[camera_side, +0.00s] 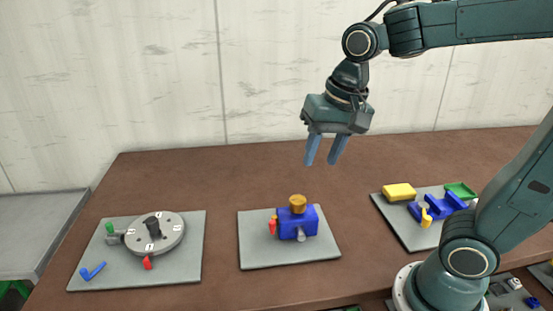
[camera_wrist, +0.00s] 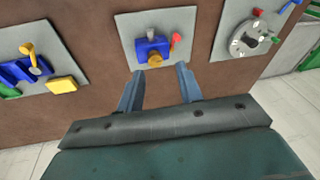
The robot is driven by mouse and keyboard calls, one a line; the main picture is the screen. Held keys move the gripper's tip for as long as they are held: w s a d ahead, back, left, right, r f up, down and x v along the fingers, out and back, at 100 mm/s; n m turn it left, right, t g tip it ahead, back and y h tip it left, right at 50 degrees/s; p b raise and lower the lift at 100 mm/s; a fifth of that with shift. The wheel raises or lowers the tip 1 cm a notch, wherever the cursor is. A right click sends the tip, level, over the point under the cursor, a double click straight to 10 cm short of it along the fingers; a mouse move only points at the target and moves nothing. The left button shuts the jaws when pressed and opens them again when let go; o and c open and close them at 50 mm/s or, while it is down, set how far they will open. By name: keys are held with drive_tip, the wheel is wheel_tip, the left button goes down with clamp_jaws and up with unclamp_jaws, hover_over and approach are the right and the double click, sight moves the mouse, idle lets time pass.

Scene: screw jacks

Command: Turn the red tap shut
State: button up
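The red tap (camera_side: 272,226) is a small red handle at the left side of a blue block (camera_side: 297,224) on the middle grey plate. An orange knob tops the block, and a grey stub sticks out of its front. In the wrist view the red tap (camera_wrist: 176,39) stands at the right of the blue block (camera_wrist: 148,47), pointing obliquely up. My gripper (camera_side: 321,163) is open and empty, well above and behind the block. In the wrist view my gripper (camera_wrist: 159,70) has its two blue fingers spread apart, with nothing between them.
The left plate holds a grey disc (camera_side: 155,232) with a red piece (camera_side: 147,263), a green knob and a loose blue lever (camera_side: 92,271). The right plate holds a blue cradle (camera_side: 438,206), a yellow block (camera_side: 398,192) and a green part. Brown table between the plates is clear.

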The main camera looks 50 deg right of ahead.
sight(272, 222)
drive_tip(key=w+a+f+m+g, duration=0.2)
drive_tip(key=w+f+m, duration=0.3)
drive_tip(key=w, duration=0.5)
drive_tip(key=shift+a+f+m+g, duration=0.2)
drive_tip(key=shift+f+m+g, duration=0.15)
drive_tip(key=shift+m, duration=0.95)
drive_tip(key=shift+f, duration=0.1)
wheel_tip(272, 222, down, 14)
drive_tip(key=shift+r, duration=0.25)
clamp_jaws()
